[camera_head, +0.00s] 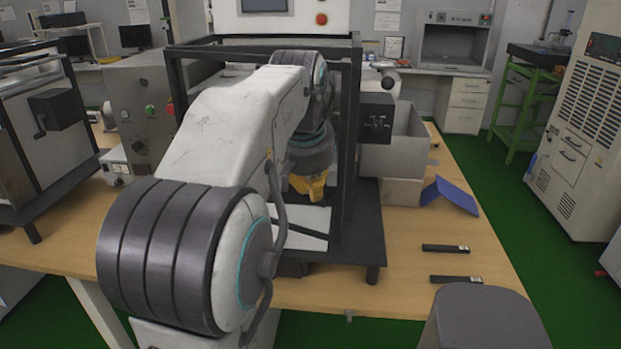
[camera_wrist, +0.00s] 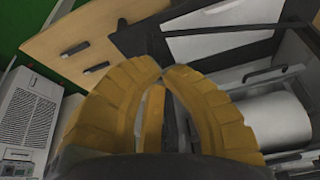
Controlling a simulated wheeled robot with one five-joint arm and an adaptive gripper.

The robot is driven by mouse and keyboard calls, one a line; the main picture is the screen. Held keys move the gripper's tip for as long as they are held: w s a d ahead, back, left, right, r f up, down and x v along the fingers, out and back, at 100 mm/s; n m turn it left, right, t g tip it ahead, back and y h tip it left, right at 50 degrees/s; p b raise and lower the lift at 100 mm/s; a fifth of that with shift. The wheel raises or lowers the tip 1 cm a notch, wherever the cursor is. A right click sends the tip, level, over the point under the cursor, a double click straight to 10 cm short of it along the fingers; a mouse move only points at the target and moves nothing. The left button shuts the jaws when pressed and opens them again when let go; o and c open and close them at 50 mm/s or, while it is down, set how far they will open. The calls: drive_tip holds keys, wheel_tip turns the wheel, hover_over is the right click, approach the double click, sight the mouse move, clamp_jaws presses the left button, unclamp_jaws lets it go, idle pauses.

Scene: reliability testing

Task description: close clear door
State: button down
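A dark-framed test enclosure (camera_head: 350,130) stands on the wooden table at the middle of the head view. A clear door cannot be told apart from its open-looking frame, so I cannot tell how far it stands open. My yellow gripper (camera_head: 308,187) hangs at the enclosure, fingers downward, above its white base panel (camera_head: 300,230); my arm hides much of the enclosure. In the wrist view my gripper (camera_wrist: 163,72) has its fingertips close together, with no held object visible. A dark bar handle (camera_wrist: 272,73) lies to the right of the fingers, apart from them.
Two black bars (camera_head: 455,279) lie on the table (camera_head: 410,250) at the right, near a blue angled piece (camera_head: 450,194) and a grey bin (camera_head: 400,150). A metal machine (camera_head: 40,130) stands at the left.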

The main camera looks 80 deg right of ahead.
drive_tip(key=d+f, duration=0.3)
drive_tip(key=d, duration=0.2)
drive_tip(key=shift+d+f+p, duration=0.25)
drive_tip(key=shift+f+p, duration=0.05)
drive_tip(key=shift+f, duration=0.05)
idle(0.3)
